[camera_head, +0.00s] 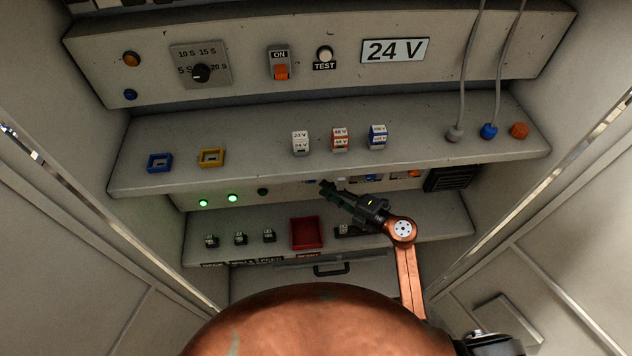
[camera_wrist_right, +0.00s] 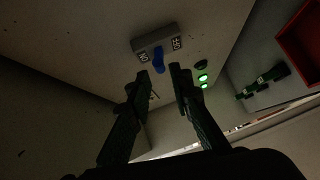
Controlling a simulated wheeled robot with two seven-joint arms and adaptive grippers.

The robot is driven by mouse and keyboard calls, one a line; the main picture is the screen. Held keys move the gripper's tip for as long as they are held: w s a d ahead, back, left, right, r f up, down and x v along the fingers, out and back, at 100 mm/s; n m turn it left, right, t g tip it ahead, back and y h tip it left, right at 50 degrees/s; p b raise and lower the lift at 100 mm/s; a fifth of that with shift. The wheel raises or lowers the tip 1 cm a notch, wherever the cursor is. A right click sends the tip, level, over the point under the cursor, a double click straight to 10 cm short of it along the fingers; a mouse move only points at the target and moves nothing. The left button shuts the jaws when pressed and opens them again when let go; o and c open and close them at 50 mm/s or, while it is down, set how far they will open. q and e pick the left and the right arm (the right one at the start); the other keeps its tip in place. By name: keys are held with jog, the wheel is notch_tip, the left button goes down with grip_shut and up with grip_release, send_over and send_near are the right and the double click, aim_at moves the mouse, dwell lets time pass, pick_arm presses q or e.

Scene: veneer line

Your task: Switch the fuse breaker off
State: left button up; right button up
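A grey switch block (camera_wrist_right: 155,40) with a blue lever (camera_wrist_right: 158,61) is on the lower panel in the right wrist view, with a small dark label at each end. It looks like the breaker, but its name is not readable. Which way the lever is set I cannot tell. My right gripper (camera_wrist_right: 161,72) has its two fingers apart and empty, with the tips just short of the lever. In the head view my right gripper (camera_head: 324,188) reaches up to the lower panel and hides part of it. My left gripper is out of view.
Green lamps (camera_head: 232,198) sit left of the gripper. An orange switch (camera_head: 281,71) marked ON is on the upper panel. The grey shelf (camera_head: 250,181) juts out above the gripper. A red tray (camera_head: 305,233) and small blocks (camera_head: 240,238) are below.

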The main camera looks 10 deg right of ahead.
jog(key=shift+p+x, duration=0.45)
jog(key=shift+x, duration=2.2)
jog(key=shift+c, duration=0.5)
